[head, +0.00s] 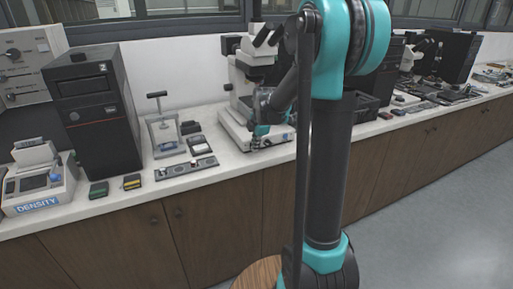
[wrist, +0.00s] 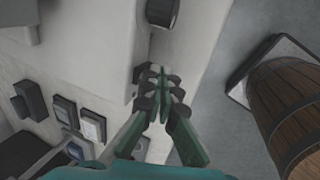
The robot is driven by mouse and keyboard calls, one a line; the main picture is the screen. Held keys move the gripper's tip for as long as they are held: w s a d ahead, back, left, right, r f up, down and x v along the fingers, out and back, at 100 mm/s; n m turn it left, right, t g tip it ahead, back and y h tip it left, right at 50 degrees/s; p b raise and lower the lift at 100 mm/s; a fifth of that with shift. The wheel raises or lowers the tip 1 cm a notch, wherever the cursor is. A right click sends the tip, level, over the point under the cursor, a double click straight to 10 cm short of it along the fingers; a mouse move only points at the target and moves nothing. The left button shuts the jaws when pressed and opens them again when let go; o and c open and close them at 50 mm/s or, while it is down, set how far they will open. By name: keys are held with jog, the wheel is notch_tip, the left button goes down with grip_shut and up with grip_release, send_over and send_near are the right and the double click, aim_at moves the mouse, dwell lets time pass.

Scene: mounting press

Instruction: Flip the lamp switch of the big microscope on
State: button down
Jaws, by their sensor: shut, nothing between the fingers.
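The big microscope (head: 238,92) is white with black eyepieces and stands at the back of the counter, partly hidden by my arm. In the head view my gripper (head: 256,143) is at the microscope's front base.
A small press (head: 165,135), a plate with knobs (head: 187,167) and a black computer tower (head: 95,110) stand left on the counter (head: 130,203). A wooden barrel (wrist: 290,105) stands below at right. Open floor (head: 440,220) lies at right.

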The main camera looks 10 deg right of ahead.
jog(key=shift+w+a+f, duration=0.1)
jog(key=shift+w+f, duration=0.05)
jog(key=shift+w, duration=0.1)
dwell(0.3)
jog(key=shift+r, duration=0.8)
